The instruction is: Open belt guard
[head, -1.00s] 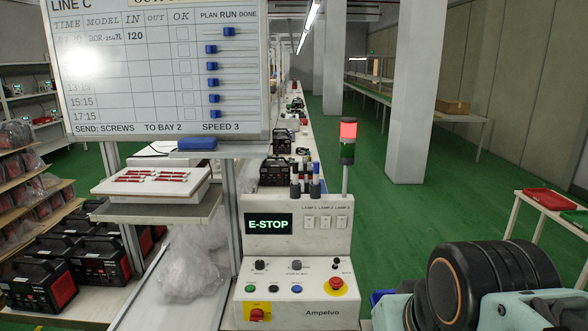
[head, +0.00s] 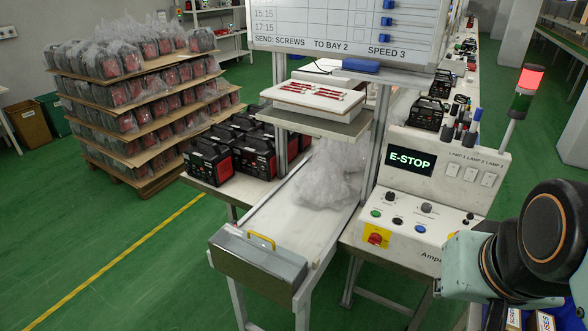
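The belt guard (head: 262,264) is a grey metal cover across the near end of the white conveyor belt (head: 290,215). A yellow handle (head: 262,240) stands on its top edge. The guard looks shut over the belt end. My arm shows at the right edge, in front of the control panel's right side, well to the right of the guard. My gripper is out of view.
A control panel (head: 440,215) with an E-STOP display stands right of the belt. A plastic bag (head: 325,178) lies on the belt under a shelf (head: 318,122). Black-red units (head: 207,162) sit left. A loaded pallet (head: 140,180) stands behind. The green floor is clear at front left.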

